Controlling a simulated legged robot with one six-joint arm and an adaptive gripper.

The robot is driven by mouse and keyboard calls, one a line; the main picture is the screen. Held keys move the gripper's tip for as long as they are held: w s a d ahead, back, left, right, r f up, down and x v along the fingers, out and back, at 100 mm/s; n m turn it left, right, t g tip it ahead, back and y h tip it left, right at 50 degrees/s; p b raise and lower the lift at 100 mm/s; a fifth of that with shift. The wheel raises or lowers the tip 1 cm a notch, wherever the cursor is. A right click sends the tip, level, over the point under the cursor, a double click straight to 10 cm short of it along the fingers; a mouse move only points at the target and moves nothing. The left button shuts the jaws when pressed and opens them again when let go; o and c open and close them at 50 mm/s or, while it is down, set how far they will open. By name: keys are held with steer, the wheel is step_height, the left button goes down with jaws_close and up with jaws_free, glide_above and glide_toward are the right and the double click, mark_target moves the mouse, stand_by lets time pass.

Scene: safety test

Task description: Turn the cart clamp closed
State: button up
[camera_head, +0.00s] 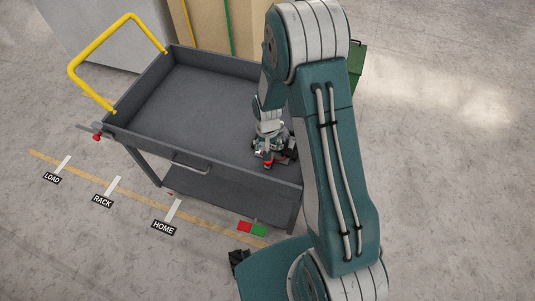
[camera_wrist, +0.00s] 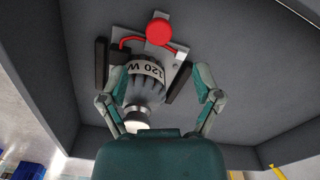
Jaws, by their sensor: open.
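The dark grey cart (camera_head: 205,95) has a raised tray rim and a lower shelf. A small grey bar with a red knob (camera_head: 97,137) sits at its near left corner; it looks like the clamp, but its setting is too small to tell. My gripper (camera_head: 272,160) is over the right end of the tray, far from that knob. Contact with the fingers is unclear.
A yellow handle (camera_head: 98,45) rises at the cart's left end. Floor labels LOAD (camera_head: 53,178), RACK (camera_head: 103,201) and HOME (camera_head: 163,228) lie along a tan line. A red and green block (camera_head: 251,228) is near the cart's front. Floor at right is clear.

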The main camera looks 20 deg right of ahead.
steer(key=shift+r, duration=2.1)
steer(key=s+r+n+t, duration=0.1)
steer(key=s+r, duration=0.2)
steer(key=r, duration=0.7)
steer(key=s+r+t, duration=0.2)
steer(key=s+r, duration=0.1)
steer(key=r, duration=0.7)
steer(key=s+r+n+t, duration=0.1)
steer(key=s+r+t, duration=0.1)
steer(key=s+r, duration=0.9)
steer(key=s, duration=0.4)
steer(key=shift+n+t, duration=0.3)
steer(key=shift+n, duration=0.1)
